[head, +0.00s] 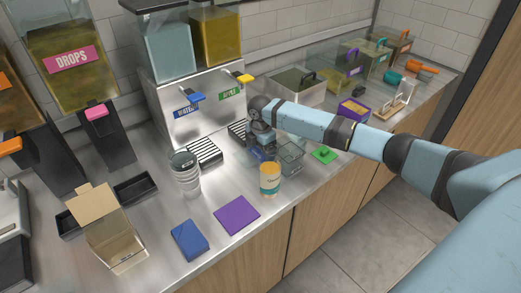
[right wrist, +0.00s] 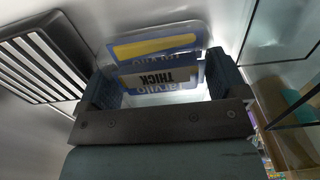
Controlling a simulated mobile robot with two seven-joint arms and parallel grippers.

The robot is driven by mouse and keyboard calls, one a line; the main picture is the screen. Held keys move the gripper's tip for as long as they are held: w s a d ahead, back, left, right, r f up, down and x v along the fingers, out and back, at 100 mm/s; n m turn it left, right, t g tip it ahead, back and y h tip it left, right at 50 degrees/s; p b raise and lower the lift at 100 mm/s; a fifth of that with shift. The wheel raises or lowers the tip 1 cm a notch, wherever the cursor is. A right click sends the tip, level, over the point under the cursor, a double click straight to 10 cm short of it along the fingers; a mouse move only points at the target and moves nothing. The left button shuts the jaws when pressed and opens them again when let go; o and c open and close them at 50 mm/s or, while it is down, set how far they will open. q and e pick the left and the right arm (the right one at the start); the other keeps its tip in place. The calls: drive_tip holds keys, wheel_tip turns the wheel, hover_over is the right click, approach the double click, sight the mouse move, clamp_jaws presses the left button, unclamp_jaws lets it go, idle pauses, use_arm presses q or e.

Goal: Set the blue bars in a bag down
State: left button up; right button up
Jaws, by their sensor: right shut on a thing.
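My right gripper (head: 262,148) reaches in from the right over the middle of the counter, pointing down. In the right wrist view its two dark fingers (right wrist: 160,88) are shut on the blue bars in a bag (right wrist: 155,45), a clear pack with blue and yellow print and the word THICK. In the head view the gripper mostly hides the bag. I cannot tell whether the bag touches the counter. My left gripper is not in view.
A clear open container (head: 291,158) stands just right of the gripper, and a black-and-white slotted grille (head: 205,152) lies left of it. Stacked cups (head: 186,175), an orange-and-white tub (head: 269,181), a purple square (head: 237,215) and a blue box (head: 189,240) are nearby.

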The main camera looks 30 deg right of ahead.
drive_tip(key=shift+f, duration=0.15)
drive_tip(key=o, duration=0.7)
drive_tip(key=shift+f, duration=0.15)
drive_tip(key=shift+c, duration=0.2)
